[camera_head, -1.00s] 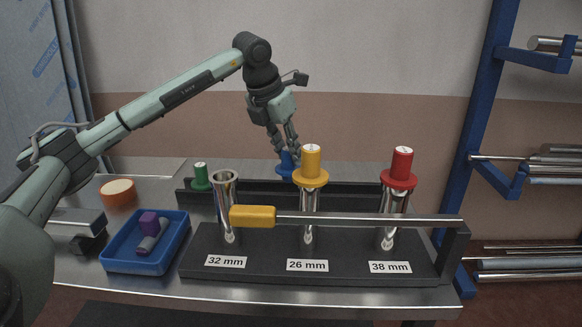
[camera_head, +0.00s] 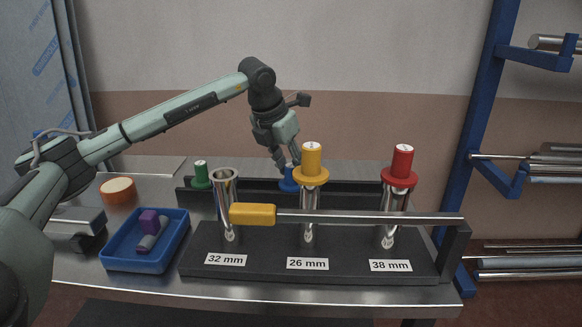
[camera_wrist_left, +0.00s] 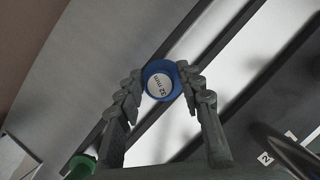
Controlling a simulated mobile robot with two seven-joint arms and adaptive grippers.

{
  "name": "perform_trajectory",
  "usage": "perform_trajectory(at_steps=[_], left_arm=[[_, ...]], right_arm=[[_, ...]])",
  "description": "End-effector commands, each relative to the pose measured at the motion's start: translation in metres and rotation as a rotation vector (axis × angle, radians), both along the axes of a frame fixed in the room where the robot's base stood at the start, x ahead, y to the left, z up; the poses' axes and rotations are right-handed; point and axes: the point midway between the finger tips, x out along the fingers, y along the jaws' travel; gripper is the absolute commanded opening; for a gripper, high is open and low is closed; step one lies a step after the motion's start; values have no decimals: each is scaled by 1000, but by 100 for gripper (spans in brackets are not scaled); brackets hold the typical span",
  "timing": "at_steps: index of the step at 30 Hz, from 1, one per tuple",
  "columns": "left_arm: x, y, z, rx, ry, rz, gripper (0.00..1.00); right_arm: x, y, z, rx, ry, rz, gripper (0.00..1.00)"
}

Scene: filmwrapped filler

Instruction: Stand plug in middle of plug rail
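The blue plug (camera_head: 289,178) is at the black plug rail (camera_head: 345,188), near its middle, behind the yellow plug. In the left wrist view its round top reads "32 mm" (camera_wrist_left: 160,86). My left gripper (camera_head: 284,165) points down at it from above. In the left wrist view the gripper's fingers (camera_wrist_left: 160,82) close on both sides of the plug. Whether the plug's lower end is seated in the rail is hidden. The green plug (camera_head: 201,173) stands at the rail's left end. My right gripper is not in view.
In front, a black stand (camera_head: 340,268) holds three steel tubes. The 32 mm tube (camera_head: 226,205) is open; yellow (camera_head: 311,160) and red (camera_head: 402,162) plugs top the others. A yellow-handled bar (camera_head: 252,214) crosses them. A blue tray (camera_head: 125,265) is at left.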

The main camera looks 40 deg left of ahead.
Motion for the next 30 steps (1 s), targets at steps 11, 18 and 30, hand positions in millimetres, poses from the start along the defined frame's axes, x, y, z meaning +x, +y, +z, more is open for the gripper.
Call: perform_trajectory(at_steps=[11, 18, 30], left_arm=[[0, 0, 3, 0, 0, 0, 45], [-13, 2, 37, 1, -5, -1, 45], [-41, 4, 105, 0, -3, 0, 45]], right_arm=[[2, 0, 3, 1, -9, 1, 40], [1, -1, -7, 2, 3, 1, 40], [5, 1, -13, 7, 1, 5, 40]])
